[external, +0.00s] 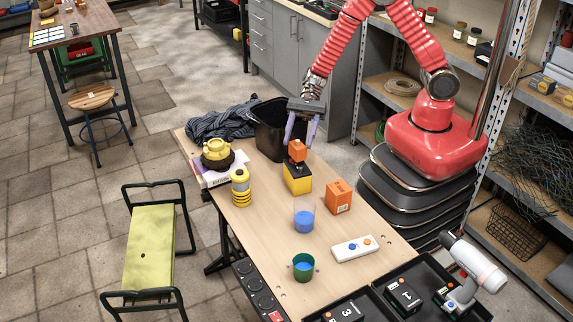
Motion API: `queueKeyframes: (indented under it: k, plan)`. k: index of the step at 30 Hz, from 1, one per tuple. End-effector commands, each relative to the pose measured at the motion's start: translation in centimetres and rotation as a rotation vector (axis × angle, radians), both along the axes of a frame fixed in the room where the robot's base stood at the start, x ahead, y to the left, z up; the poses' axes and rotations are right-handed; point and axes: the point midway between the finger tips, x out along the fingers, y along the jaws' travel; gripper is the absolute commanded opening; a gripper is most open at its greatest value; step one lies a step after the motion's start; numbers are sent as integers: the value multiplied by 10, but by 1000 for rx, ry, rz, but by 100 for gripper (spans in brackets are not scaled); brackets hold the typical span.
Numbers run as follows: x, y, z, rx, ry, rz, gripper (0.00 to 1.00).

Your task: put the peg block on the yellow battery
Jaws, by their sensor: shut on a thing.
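The peg block (298,151), a small orange block, is between the fingertips of my gripper (298,144). My gripper points down and is shut on it. The yellow battery (298,185) stands upright on the wooden workbench, with a dark top. The peg block is directly above the battery in this view. A small dark and reddish part shows between them, and I cannot tell whether the block touches the battery top.
A black bin (270,130) is behind.

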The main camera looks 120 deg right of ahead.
Motion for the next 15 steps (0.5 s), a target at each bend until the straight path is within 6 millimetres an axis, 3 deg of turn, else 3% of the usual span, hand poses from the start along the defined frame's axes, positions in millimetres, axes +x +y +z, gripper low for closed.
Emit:
queueKeyframes:
  k: [5, 15]
  plan:
    - [0, 0, -14, 1, 1, 0, 28]
    - [0, 0, -16, 0, 0, 0, 28]
